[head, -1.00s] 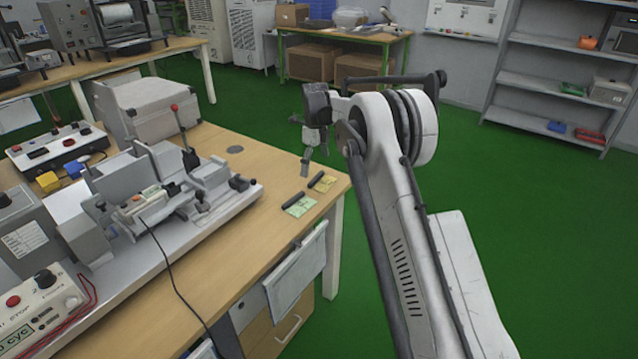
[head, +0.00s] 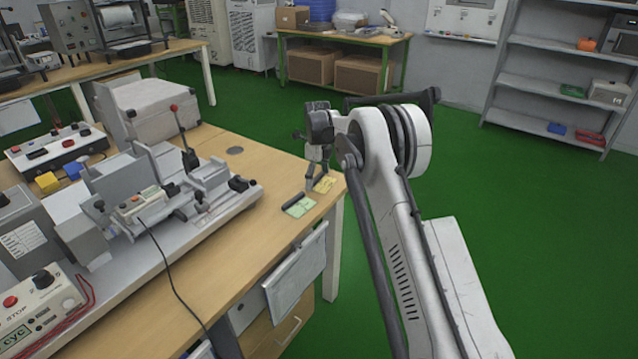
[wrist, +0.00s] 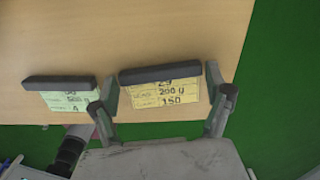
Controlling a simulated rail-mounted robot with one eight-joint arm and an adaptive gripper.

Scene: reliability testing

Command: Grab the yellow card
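The yellow card (head: 325,184) lies near the right corner of the wooden bench, partly hidden by my gripper (head: 313,180). In the wrist view the yellow card (wrist: 166,95) shows printed text, with a black bar (wrist: 160,75) along its upper edge. My gripper (wrist: 162,82) is open, with one finger on each side of the card and bar. I cannot tell whether the fingers touch them. A green card (head: 299,208) with its own black bar lies to the left; it also shows in the wrist view (wrist: 70,100).
A grey test fixture (head: 170,200) with levers stands on the bench (head: 215,265) to the left. A clipboard (head: 296,268) hangs on the bench's front side. Beyond the bench's right edge is open green floor (head: 500,210).

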